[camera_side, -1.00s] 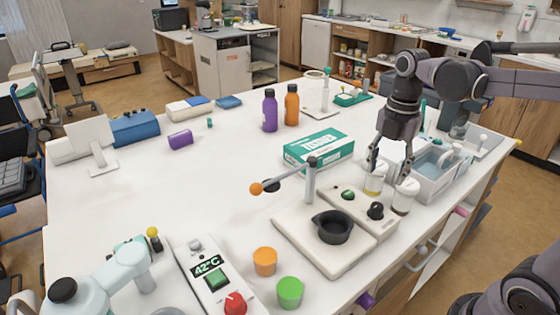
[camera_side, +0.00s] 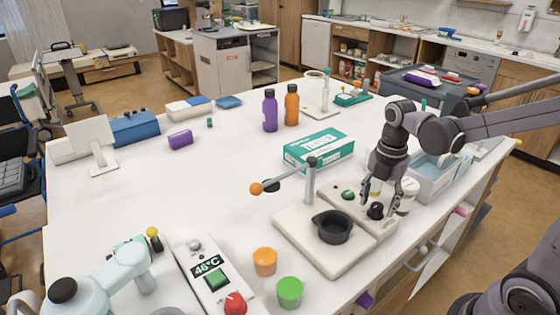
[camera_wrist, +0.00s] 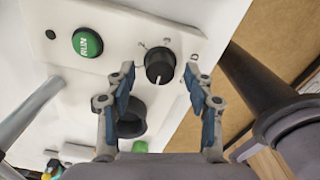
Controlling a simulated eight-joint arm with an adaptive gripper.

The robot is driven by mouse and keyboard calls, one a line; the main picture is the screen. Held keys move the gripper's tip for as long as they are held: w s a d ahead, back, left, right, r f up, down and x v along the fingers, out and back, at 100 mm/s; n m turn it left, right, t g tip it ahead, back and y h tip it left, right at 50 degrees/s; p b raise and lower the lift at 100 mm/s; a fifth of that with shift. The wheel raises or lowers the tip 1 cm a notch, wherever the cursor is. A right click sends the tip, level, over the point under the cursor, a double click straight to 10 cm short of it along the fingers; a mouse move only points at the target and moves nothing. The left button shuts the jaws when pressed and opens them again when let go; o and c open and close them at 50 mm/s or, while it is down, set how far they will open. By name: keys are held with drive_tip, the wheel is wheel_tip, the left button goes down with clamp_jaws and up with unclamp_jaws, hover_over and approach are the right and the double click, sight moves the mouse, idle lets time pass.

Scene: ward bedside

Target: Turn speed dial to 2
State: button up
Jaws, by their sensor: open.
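The speed dial (camera_side: 375,211) is a black knob on the white panel of a stirrer-like device (camera_side: 318,246). In the wrist view the dial (camera_wrist: 160,67) has printed numbers around it, including a 2 and a 3 on its far side. A pale mark shows near the knob's lower edge, but its exact setting is hard to read. My gripper (camera_side: 379,203) is open just above the dial, pointing down. In the wrist view its fingers (camera_wrist: 159,76) lie on either side of the knob, apparently without touching it. A green RUN button (camera_wrist: 87,43) is left of the dial.
A white-lidded jar (camera_side: 407,193) and a grey tray (camera_side: 433,184) stand close right of my gripper. A tissue box (camera_side: 320,149) is behind. The left middle tabletop is clear.

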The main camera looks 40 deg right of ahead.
drive_tip(key=shift+f, duration=0.45)
clamp_jaws()
